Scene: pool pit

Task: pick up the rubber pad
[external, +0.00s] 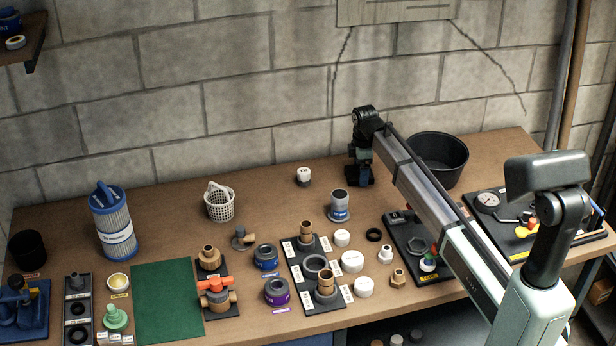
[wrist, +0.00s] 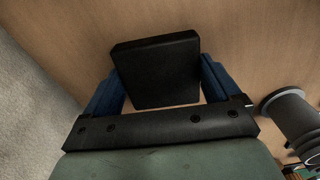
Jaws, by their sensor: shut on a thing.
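The rubber pad (wrist: 157,70) is a black, roughly square block in the wrist view. It sits between the two blue fingers of my gripper (wrist: 163,72), which is shut on it. In the external view my gripper (external: 361,178) is low over the back part of the table, between a grey pipe fitting and a black bucket. There the pad cannot be told apart from the dark fingers. I cannot tell whether the pad touches the table.
The grey pipe fitting (external: 339,205) stands close by, and also shows in the wrist view (wrist: 290,115). The black bucket (external: 438,160) is to the right. A white-capped jar (external: 304,176) is to the left. Many fittings crowd the front; the back left-centre is fairly clear.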

